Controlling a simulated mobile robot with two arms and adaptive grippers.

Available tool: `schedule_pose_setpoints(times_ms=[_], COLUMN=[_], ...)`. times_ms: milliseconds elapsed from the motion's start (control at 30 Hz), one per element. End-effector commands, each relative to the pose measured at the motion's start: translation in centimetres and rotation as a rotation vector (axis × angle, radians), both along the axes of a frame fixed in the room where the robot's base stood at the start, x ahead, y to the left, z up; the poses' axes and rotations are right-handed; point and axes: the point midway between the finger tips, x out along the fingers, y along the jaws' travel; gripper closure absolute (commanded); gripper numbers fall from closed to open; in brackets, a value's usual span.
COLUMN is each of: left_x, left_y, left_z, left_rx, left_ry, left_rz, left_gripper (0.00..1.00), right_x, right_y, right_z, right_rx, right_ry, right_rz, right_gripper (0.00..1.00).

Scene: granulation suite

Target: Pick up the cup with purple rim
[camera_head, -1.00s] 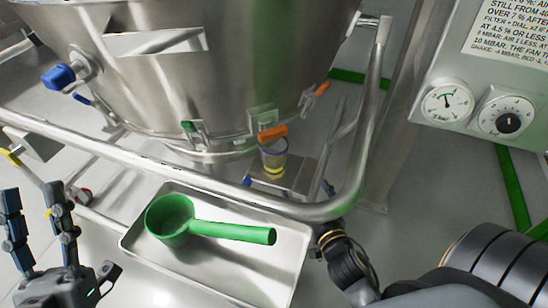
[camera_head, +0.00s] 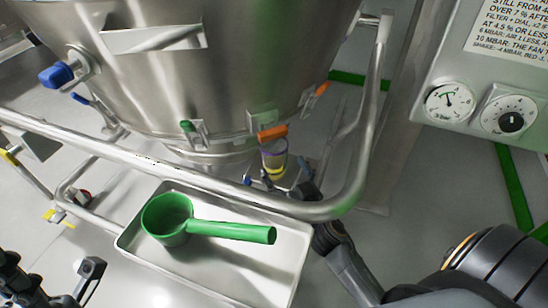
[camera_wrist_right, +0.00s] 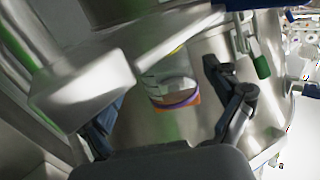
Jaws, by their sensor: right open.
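The cup with the purple rim (camera_head: 273,160) is a small clear cup with yellow near its base. It stands upright below the steel vessel, behind the bent rail. In the right wrist view the cup (camera_wrist_right: 172,88) shows between the two spread fingers, its purple rim toward the bottom of the picture. My right gripper (camera_head: 277,178) is open around or just in front of the cup; the rail hides part of it. I cannot tell whether the fingers touch the cup. My left gripper (camera_head: 52,283) is at the lower left edge, partly cut off, with its fingers apart and empty.
The steel vessel (camera_head: 210,70) with an orange latch (camera_head: 272,132) hangs close above the cup. The steel rail (camera_head: 330,207) curves in front. A tray (camera_head: 205,280) holds a green scoop (camera_head: 168,218). A gauge panel (camera_head: 480,75) stands at the right.

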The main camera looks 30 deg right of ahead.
Motion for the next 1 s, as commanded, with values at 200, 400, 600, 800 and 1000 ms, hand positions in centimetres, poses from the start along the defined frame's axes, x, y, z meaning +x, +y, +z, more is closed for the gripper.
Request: schedule_pose_setpoints(times_ms=[200,400,600,800,1000], left_x=[0.0,0.0,0.0,0.0,0.1], left_y=[0.0,0.0,0.0,0.0,0.0], left_z=[-1.1,-1.2,-1.2,-1.2,-1.2], left_rx=[0.0,0.001,0.001,0.001,0.001], left_ry=[0.001,0.002,0.003,0.003,0.003], left_rz=[0.0,0.0,0.0,0.0,0.0], left_gripper=[0.6,0.6,0.6,0.6,0.6], right_x=[3.1,4.9,5.0,5.0,5.0], right_y=[0.4,0.3,0.3,0.3,0.3], right_z=[0.0,0.0,0.0,0.0,0.1], right_rx=[-0.004,-0.002,0.0,0.0,0.0], right_ry=[-0.005,-0.001,0.0,0.0,-0.001], right_rz=[0.002,0.0,-0.001,0.0,0.0], right_gripper=[0.1,0.1,0.1,0.4,0.75])
